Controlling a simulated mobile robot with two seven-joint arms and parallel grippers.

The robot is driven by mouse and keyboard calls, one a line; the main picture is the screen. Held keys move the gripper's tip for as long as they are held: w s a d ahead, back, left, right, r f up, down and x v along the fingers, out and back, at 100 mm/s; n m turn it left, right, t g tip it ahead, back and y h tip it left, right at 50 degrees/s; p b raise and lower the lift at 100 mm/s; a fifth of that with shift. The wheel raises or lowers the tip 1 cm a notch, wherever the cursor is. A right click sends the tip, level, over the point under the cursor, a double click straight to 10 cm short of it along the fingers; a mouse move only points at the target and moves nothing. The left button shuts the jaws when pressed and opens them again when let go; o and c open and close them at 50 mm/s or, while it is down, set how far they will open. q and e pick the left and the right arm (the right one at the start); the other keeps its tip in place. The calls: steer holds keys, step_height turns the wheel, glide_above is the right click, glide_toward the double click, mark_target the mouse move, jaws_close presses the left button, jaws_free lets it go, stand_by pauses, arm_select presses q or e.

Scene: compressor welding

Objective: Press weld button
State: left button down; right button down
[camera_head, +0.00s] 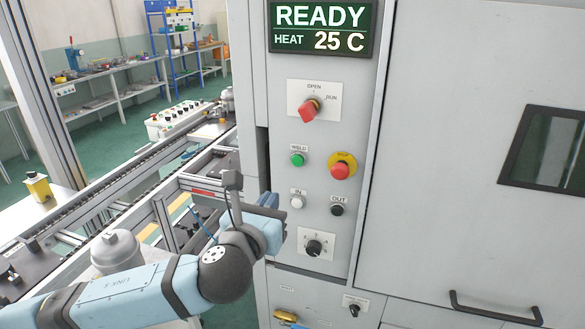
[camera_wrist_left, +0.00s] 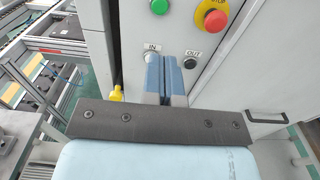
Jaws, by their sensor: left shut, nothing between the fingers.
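The green weld button (camera_head: 297,159), under a WELD label, is on the grey control panel (camera_head: 321,130). It also shows at the top edge of the left wrist view (camera_wrist_left: 159,6). My left gripper (camera_wrist_left: 171,58) has its two blue fingers shut together and empty. In the wrist view the fingertips appear below the weld button, between the white IN button (camera_wrist_left: 152,57) and the black OUT button (camera_wrist_left: 191,62). In the head view my left gripper is at the panel's lower left edge, partly hidden by my arm. I cannot tell whether the fingertips touch the panel. My right gripper is out of view.
A red stop button (camera_head: 340,169) on a yellow ring is right of the weld button. Above are a red selector switch (camera_head: 311,109) and a display (camera_head: 320,27) reading READY, HEAT 25 C. A black knob (camera_head: 314,247) is below. A conveyor (camera_head: 120,183) runs at left.

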arm_select(q)
steer(key=p, duration=0.3)
glide_toward(297, 162)
steer(key=x, duration=0.6)
steer(key=shift+r, duration=0.15)
steer(key=shift+x, duration=0.8)
